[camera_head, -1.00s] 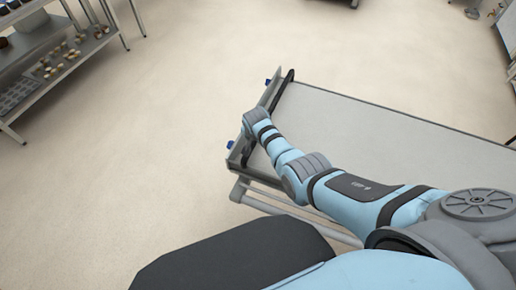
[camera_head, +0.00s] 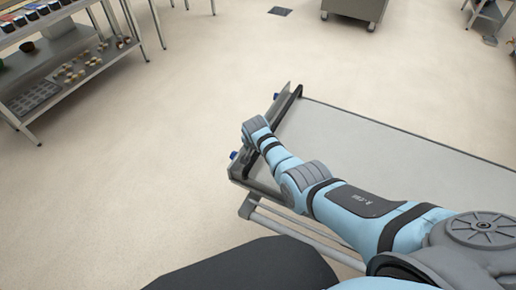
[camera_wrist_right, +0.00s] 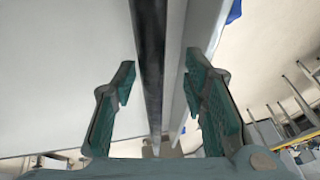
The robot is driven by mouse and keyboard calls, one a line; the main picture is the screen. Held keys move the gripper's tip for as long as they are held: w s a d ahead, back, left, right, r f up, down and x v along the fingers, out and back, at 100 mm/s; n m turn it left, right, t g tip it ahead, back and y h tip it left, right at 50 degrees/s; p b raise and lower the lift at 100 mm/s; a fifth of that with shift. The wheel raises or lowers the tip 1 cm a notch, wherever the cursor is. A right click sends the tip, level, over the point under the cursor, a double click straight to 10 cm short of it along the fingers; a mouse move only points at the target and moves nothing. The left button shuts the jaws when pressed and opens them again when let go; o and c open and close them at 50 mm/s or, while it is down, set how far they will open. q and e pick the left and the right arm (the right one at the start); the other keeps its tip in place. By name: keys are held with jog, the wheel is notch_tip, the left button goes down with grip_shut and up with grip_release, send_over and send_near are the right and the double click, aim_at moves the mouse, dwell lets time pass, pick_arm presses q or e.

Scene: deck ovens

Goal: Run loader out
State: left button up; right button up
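The loader (camera_head: 400,158) is a long, flat grey bed with a raised end piece at its left end. A dark handle bar (camera_head: 286,104) runs along that end. My right arm reaches over the bed to this end, and its wrist hides the gripper in the head view. In the right wrist view my right gripper (camera_wrist_right: 160,82) is open, with the dark bar (camera_wrist_right: 150,60) between its green-padded fingers. A gap shows on each side of the bar. My left gripper is out of view.
A steel rack (camera_head: 72,75) with trays and small pieces stands at upper left. A grey cabinet (camera_head: 355,8) is at the top, and another stand (camera_head: 490,18) at upper right. The floor (camera_head: 150,180) left of the loader is clear.

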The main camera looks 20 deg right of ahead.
jog(key=shift+s+d, duration=0.1)
jog(key=shift+s+r, duration=0.1)
jog(key=shift+r, duration=0.1)
jog(key=v, duration=1.1)
jog(key=shift+r, duration=0.2)
